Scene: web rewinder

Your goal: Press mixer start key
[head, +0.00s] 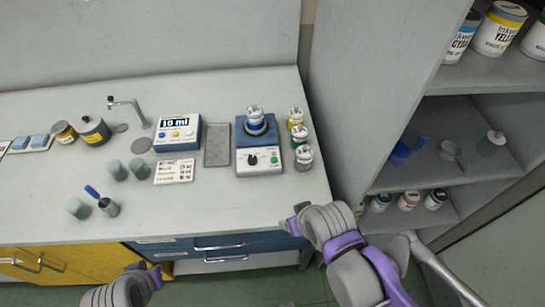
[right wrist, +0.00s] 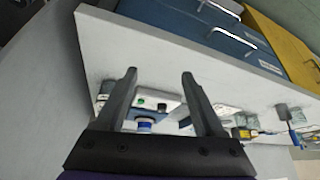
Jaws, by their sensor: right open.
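The mixer (head: 258,160) stands on the bench, a blue plate with a white front panel. A small can (head: 255,122) sits on its plate. The panel has a dark knob (head: 253,160) and a green key (head: 274,160) to its right. In the right wrist view the green key (right wrist: 141,101) and knob (right wrist: 162,107) show between my fingers, beyond the tips. My right gripper (right wrist: 158,75) is open and empty, apart from the mixer. In the head view it is in front of the bench, low and right of the mixer. My left gripper (head: 155,270) is at the bottom left, its fingers unclear.
Several small cans (head: 303,157) stand right of the mixer. A shelf unit (head: 390,110) stands right. The front bench strip is mostly clear.

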